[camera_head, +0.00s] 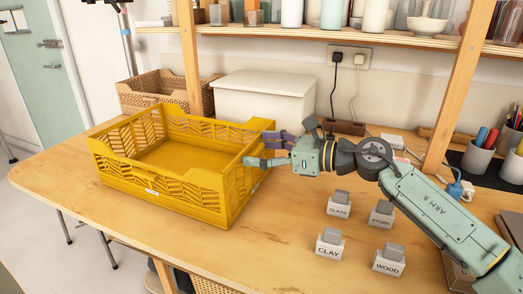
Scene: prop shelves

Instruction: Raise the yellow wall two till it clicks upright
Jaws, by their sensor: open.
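A yellow crate (180,201) with cut-out walls stands on the wooden table. Its left, back and front walls look raised around a bare yellow floor. Its right wall (243,176) is beside my gripper and also looks raised, though I cannot tell whether it is fully upright or latched. No mark shows which wall is wall two. My gripper (267,149) is open at the outer right side of the crate, its fingers at the right wall's upper edge. I cannot tell if they touch it. The gripper hides part of that wall's far end.
Several small labelled blocks (330,244) stand on the table at the right front. A white box (262,100) and a brown woven crate (160,90) stand behind. Wooden shelf posts (458,85) rise at the back, and pen cups (477,158) stand at the right.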

